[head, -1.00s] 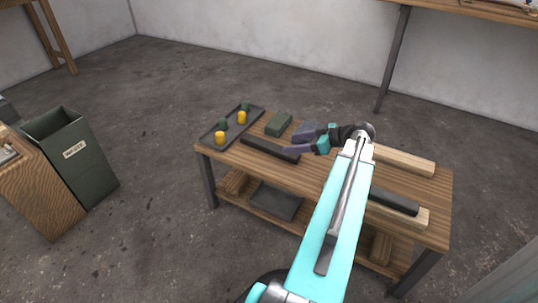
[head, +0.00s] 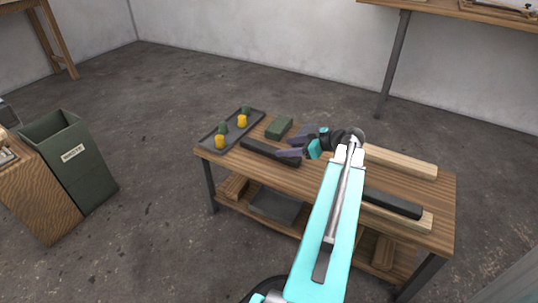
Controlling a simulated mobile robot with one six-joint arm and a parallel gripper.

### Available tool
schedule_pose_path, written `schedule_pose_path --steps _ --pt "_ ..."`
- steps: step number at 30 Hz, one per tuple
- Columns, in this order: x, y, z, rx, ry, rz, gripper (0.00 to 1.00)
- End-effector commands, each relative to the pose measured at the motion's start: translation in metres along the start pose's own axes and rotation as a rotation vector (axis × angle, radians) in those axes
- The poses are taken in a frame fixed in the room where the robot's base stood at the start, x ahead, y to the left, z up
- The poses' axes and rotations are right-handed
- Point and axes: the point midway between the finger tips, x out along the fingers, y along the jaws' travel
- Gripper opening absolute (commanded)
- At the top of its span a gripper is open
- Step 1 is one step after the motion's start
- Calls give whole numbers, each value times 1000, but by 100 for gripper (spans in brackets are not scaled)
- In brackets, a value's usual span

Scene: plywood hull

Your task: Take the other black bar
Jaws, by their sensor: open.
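A second black bar (head: 393,202) lies at the right, along a pale wood strip, partly hidden by my arm. My gripper (head: 289,142) is open and empty, its dark fingers pointing left. It is at the right end of the left bar, with the lower finger overlapping that end in the picture. I cannot tell whether they touch.
The dark tray (head: 206,143) holds yellow and green pieces. A green block (head: 279,127) lies behind the left bar, near the upper finger. A pale plank (head: 402,161) lies at the back right. A green bin (head: 91,177) stands left of the bench (head: 320,184).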

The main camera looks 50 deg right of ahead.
Motion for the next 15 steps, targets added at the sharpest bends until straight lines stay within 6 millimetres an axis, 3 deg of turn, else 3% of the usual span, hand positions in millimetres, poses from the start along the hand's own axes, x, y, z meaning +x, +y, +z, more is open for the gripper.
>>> schedule_pose_path --steps 6,15 --pt "29 0 1 0 0 -1 58" --pt "36 0 0 1 0 1 58"
